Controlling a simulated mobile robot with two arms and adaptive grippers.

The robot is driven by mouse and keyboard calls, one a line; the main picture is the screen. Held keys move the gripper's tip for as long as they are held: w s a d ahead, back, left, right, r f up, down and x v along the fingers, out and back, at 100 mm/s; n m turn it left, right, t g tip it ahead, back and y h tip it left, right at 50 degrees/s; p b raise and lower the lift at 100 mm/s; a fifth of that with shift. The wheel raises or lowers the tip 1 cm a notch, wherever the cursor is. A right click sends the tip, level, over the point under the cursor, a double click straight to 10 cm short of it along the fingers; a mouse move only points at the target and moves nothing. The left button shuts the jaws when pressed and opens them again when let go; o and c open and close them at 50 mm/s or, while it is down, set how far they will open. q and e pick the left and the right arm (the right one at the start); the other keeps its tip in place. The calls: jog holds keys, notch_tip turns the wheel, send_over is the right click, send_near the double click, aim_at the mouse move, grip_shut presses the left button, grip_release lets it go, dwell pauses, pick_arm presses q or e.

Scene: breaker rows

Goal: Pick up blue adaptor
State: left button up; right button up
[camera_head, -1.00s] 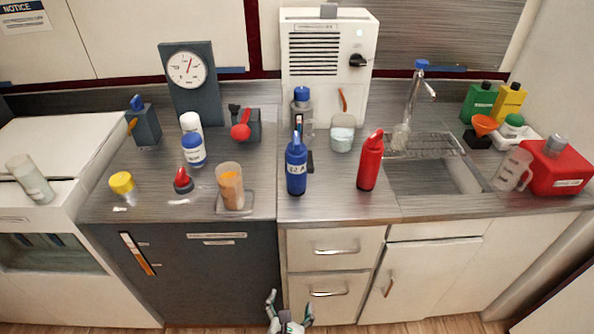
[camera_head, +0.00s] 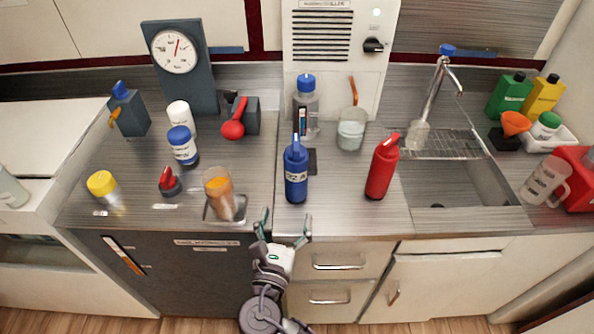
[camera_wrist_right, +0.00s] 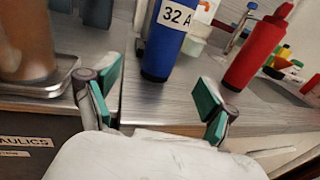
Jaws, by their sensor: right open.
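The blue adaptor (camera_head: 296,174) is a blue bottle-like piece with a narrow pointed top and a white label. It stands upright on the counter, near the front edge. In the right wrist view the blue adaptor (camera_wrist_right: 168,45) shows its label "32 A", ahead of the fingers, with its top cut off. My right gripper (camera_head: 283,226) is open and empty at the counter's front edge, just short of the adaptor and a little to its left. In the right wrist view its green-padded fingers (camera_wrist_right: 158,98) are apart, not touching the adaptor. My left gripper is not in view.
A red bottle-like piece (camera_head: 382,167) stands to the right of the adaptor. An amber-filled cup (camera_head: 221,192) on a small tray stands to the left. A blue-capped bottle (camera_head: 305,107) is behind. Counter between adaptor and red piece is clear.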

aim_at(294, 190)
jog(key=w, duration=0.2)
jog(key=w+d, duration=0.1)
jog(key=w, duration=0.1)
jog(key=shift+w, duration=0.35)
jog(key=w, duration=0.1)
jog(key=w+p, duration=0.1)
jog(key=r, duration=0.1)
jog(key=shift+w+d+r+p, duration=0.1)
jog(key=shift+w+d+p, duration=0.25)
jog(key=shift+w+d, duration=0.25)
jog(key=shift+w, duration=0.8)
jog(key=shift+w+f, duration=0.15)
jog(key=shift+f, duration=0.05)
jog(key=shift+c, duration=1)
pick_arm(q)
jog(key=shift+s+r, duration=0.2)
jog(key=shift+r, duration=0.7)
pick_arm(e)
grip_shut()
jog(key=shift+r, duration=0.15)
